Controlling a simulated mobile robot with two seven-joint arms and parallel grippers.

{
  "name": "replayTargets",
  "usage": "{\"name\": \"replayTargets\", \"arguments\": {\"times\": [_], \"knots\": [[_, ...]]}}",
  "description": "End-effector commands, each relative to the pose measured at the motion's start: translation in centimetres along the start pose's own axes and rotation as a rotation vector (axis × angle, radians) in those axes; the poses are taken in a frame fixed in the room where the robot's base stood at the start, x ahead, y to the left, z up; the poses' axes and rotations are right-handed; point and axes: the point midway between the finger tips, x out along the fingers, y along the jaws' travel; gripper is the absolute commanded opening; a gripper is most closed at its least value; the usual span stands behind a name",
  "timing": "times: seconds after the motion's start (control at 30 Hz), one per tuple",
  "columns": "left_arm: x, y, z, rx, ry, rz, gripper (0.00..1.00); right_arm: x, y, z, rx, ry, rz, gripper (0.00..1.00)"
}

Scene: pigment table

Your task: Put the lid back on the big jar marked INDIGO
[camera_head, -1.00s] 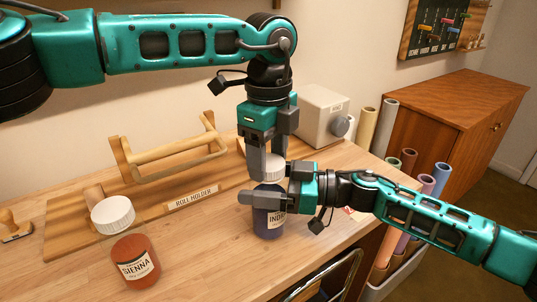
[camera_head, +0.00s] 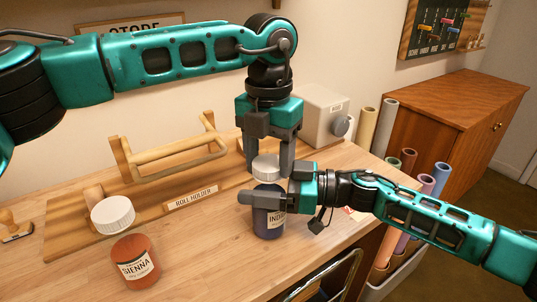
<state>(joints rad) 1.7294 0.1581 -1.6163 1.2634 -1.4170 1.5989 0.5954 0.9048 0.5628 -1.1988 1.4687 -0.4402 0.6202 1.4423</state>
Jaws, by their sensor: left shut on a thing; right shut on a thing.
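The big blue jar marked INDIGO (camera_head: 270,222) stands upright on the table, its label partly hidden. My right gripper (camera_head: 262,199) is shut around its upper body from the right. A white lid (camera_head: 267,168) sits level at the jar's mouth. My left gripper (camera_head: 268,172) reaches down from above and is shut on that lid, one finger on each side.
An orange-red SIENNA jar (camera_head: 135,262) stands at the front left, with another white lid (camera_head: 112,214) just behind it. A wooden roll holder (camera_head: 175,157) lies behind. A grey box with a knob (camera_head: 322,112) stands at the back. Paper rolls (camera_head: 428,185) stand beyond the table's right edge.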

Motion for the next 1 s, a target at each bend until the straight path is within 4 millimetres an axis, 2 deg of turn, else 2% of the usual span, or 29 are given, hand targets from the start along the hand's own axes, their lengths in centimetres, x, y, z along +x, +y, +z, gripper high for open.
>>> {"name": "replayTargets", "arguments": {"times": [0.03,0.8,0.9,1.0], "knots": [[0.1,0.1,-0.15,0.093,0.008,0.001,0.23,-0.32,0.5,0.02,0.002,-0.003,0.015,0.0],[0.18,0.07,-0.07,1.602,0.007,0.001,0.23,-0.36,0.5,0.02,0.001,-0.003,0.014,0.0],[0.18,0.05,-0.08,1.754,0.006,0.0,0.23,-0.36,0.48,0.02,0.001,-0.003,0.014,0.0],[0.17,0.05,-0.08,1.765,0.006,0.0,0.23,-0.35,0.47,0.02,0.0,-0.003,0.014,0.0]]}}
